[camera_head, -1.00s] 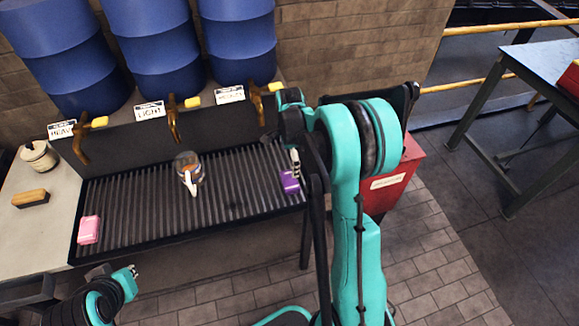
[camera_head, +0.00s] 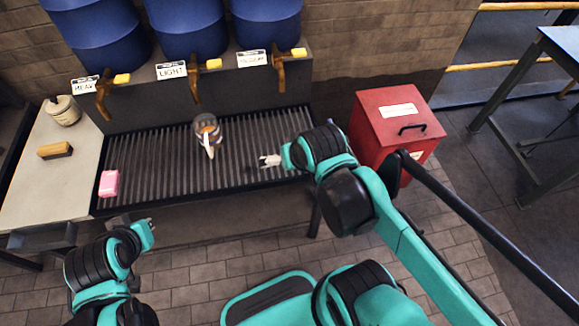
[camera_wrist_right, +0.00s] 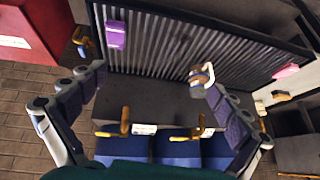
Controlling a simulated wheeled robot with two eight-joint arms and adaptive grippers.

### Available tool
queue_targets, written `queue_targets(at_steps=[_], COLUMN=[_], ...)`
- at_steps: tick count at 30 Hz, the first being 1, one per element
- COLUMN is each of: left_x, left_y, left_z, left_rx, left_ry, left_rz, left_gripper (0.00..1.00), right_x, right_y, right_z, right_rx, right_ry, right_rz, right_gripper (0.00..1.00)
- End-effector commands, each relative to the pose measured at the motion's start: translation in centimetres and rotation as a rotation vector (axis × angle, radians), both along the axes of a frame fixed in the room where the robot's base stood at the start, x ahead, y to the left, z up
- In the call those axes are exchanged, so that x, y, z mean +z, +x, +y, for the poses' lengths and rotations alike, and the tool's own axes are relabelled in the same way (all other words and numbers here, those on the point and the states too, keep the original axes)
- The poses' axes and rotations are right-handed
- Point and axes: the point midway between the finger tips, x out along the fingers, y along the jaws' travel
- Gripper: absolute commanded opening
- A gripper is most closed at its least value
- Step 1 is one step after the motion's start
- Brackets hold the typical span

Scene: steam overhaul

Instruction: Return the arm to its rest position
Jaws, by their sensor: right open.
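My right arm reaches in from the lower right of the head view, bent over the grate's right end. Its gripper (camera_head: 270,160) points left above the grate; in the right wrist view the gripper (camera_wrist_right: 156,82) has its fingers spread wide with nothing between them. My left gripper (camera_head: 148,230) is at the lower left of the head view, in front of the grated bench; its fingers are too small to read. The slatted grate (camera_head: 160,186) carries a clear jug (camera_head: 207,131) with a white handle, also in the wrist view (camera_wrist_right: 199,78).
A pink block (camera_head: 109,184) lies on the grate's left. A purple block (camera_wrist_right: 116,35) is hidden in the head view. Blue barrels (camera_head: 185,27) with taps stand behind. A red lidded bin (camera_head: 375,115) is right of the grate. A brush (camera_head: 55,150) lies on the left counter.

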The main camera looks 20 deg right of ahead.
Motion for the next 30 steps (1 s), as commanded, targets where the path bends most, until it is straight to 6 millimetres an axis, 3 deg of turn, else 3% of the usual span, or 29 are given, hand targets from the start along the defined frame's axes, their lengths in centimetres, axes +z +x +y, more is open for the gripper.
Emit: queue_targets(at_steps=[6, 30], left_x=[0.0, 0.0], left_y=[0.0, 0.0], left_z=[0.0, 0.0], left_rx=[0.000, 0.000], left_ry=[0.000, 0.000], left_rz=[0.000, 0.000], left_gripper=[0.00, 0.00], right_x=[-0.7, -0.7], right_y=[-2.0, -2.1], right_z=[1.1, 1.1], right_rx=[0.167, 0.179], right_ry=[-0.092, -0.099], right_rz=[-0.064, -0.068], right_gripper=[1.00, 1.00])
